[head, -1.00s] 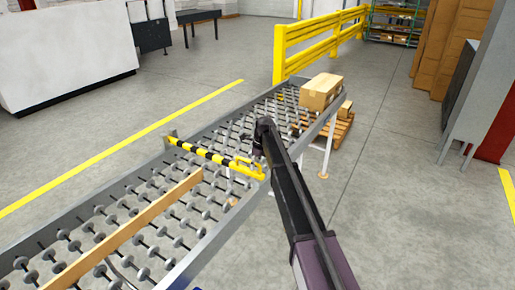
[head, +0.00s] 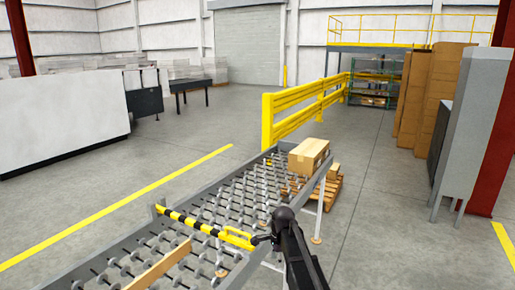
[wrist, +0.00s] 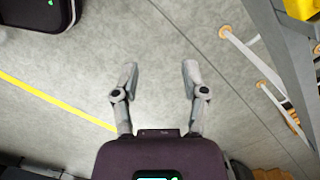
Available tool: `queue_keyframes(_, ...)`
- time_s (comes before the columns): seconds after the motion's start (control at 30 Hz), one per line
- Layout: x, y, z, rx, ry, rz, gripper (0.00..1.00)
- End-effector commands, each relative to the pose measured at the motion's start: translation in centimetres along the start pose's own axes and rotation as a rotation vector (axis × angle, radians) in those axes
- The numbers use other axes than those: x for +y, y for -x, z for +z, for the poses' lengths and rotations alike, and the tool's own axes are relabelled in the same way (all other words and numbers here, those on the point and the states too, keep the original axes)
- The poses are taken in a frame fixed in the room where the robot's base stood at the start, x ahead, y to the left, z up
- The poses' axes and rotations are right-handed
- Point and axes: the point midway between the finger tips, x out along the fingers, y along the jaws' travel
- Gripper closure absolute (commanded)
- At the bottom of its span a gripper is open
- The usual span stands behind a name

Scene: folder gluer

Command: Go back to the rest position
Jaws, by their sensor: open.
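My gripper (wrist: 158,82) is open and empty in the wrist view, its two fingers spread above bare grey floor. In the head view my arm reaches up from the bottom edge, and its wrist end stands at the right side of the roller conveyor (head: 110,268), near a yellow handle. The fingers are too small to make out there. The rest position itself is not marked in any view.
A striped black-and-yellow bar (head: 198,226) crosses the conveyor, with a wooden strip (head: 160,266) nearer me. A cardboard box (head: 309,155) sits at its far end, by a pallet (head: 325,192). Yellow guard rails (head: 300,103) stand behind.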

Motion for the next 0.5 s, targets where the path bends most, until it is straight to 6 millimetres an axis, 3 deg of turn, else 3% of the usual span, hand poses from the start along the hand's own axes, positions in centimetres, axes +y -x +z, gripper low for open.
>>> queue_keyframes(0.03,2.0,0.0,-0.2,0.006,0.059,0.0,0.43)
queue_keyframes(0.5,14.0,0.0,-2.4,0.063,0.686,0.022,0.43)
